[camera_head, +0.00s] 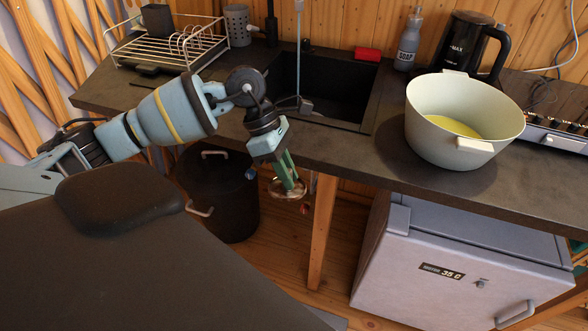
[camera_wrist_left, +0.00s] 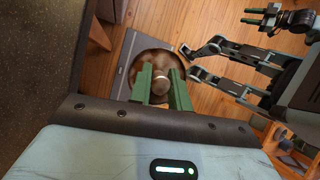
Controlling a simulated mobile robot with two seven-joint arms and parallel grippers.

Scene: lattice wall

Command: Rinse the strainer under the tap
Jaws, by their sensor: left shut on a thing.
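My left gripper (camera_head: 288,178) is shut on the strainer (camera_head: 275,188), a small round one with a thin rim. It hangs in front of the counter edge, below counter height and outside the sink. In the left wrist view the strainer (camera_wrist_left: 158,66) shows between and beyond the green fingers, partly hidden by them. The black sink (camera_head: 345,92) is set in the dark counter.
A dish rack (camera_head: 170,48) stands left of the sink. A large pale pot (camera_head: 440,140) with yellow content, a soap bottle (camera_head: 409,42) and a black kettle (camera_head: 455,45) stand to the right. A black bin (camera_head: 220,195) and a grey fridge (camera_head: 450,275) are below the counter.

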